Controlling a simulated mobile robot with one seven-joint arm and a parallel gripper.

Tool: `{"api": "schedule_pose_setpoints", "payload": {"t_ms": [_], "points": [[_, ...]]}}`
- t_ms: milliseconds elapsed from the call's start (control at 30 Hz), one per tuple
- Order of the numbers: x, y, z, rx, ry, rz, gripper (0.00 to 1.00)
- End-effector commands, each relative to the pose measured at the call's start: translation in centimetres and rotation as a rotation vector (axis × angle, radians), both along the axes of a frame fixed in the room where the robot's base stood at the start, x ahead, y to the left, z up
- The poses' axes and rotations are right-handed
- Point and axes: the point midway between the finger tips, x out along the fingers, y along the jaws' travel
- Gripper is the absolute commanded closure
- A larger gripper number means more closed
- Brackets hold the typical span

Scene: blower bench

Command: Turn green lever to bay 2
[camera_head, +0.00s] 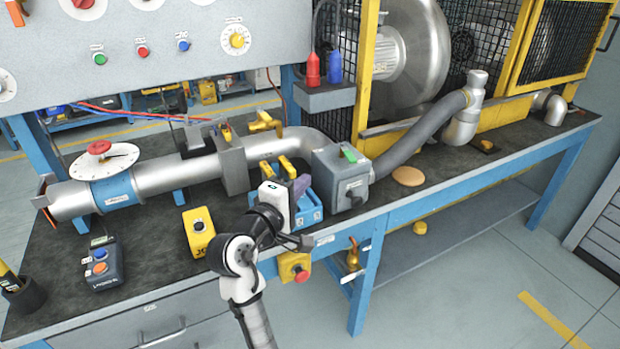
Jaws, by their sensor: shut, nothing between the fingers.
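The green lever (348,154) sits on top of a grey diverter box (342,185) in the pipe run, at the middle of the bench. It looks short and lies along the box top. The bay markings are too small to read. My gripper (304,241) is at the front edge of the bench, left of and nearer than the diverter box. It is clear of the lever and appears shut and empty, though its fingers are small and partly hidden by my wrist.
A blue tray (313,216) with yellow-handled tools stands between my wrist and the diverter box. A yellow box (198,232) and a dark button box (103,268) stand to the left. A grey hose (420,135) leaves the diverter rightward. A tan disc (408,176) lies right of it.

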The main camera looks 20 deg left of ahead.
Motion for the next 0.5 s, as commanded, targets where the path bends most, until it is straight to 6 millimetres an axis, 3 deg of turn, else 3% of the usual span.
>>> {"api": "schedule_pose_setpoints", "payload": {"t_ms": [300,500], "points": [[6.9,-0.6,0.3,0.003,0.0,0.0,1.0],[9.4,-2.4,0.2,0.004,0.001,0.001,1.0]]}}
